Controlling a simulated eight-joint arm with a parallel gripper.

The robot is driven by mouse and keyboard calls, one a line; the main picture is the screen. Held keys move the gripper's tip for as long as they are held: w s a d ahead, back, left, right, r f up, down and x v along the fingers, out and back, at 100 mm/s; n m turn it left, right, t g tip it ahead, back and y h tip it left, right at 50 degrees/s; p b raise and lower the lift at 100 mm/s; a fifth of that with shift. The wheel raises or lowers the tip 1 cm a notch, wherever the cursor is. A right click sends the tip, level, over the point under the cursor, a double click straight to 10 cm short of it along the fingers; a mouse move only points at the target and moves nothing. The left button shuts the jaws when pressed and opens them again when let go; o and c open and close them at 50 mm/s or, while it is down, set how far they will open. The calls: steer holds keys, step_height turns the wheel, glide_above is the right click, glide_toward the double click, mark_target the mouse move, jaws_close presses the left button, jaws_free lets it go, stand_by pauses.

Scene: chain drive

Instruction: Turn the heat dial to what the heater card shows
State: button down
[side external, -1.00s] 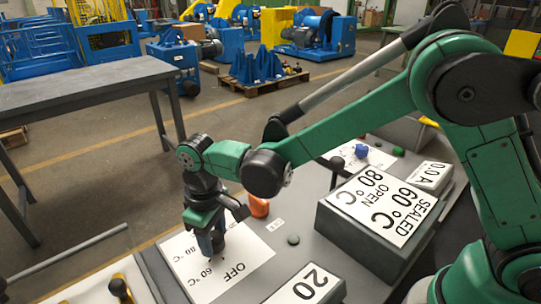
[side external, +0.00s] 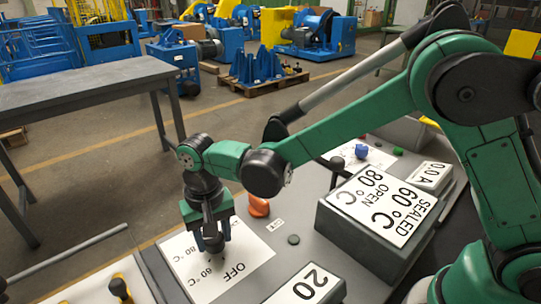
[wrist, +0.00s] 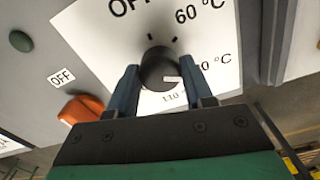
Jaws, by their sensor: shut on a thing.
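The heat dial (wrist: 158,68) is a dark round knob on a white plate (wrist: 90,30) printed OFF, 60 °C, a partly hidden label ending in 0 °C, and 110. My gripper (wrist: 160,75) is shut on the dial, with one blue-grey finger on each side. A white mark on the knob points right, roughly toward the partly hidden label. In the side view my gripper (side external: 211,243) points down over the plate (side external: 245,265) and hides the dial. The heater card (side external: 385,200) reads SEALED 60 °C, OPEN 80 °C and lies on a grey box.
An orange knob (wrist: 82,112) sits beside a small OFF label (wrist: 61,77). A green button (wrist: 20,41) is nearby. A 0.0 A display (side external: 432,175) and blue and green pieces lie farther back.

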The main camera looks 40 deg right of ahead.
stand_by(0.3)
steer(key=shift+c, duration=1.7)
jaws_free()
steer(key=shift+r, duration=2.85)
steer(key=shift+d, duration=0.1)
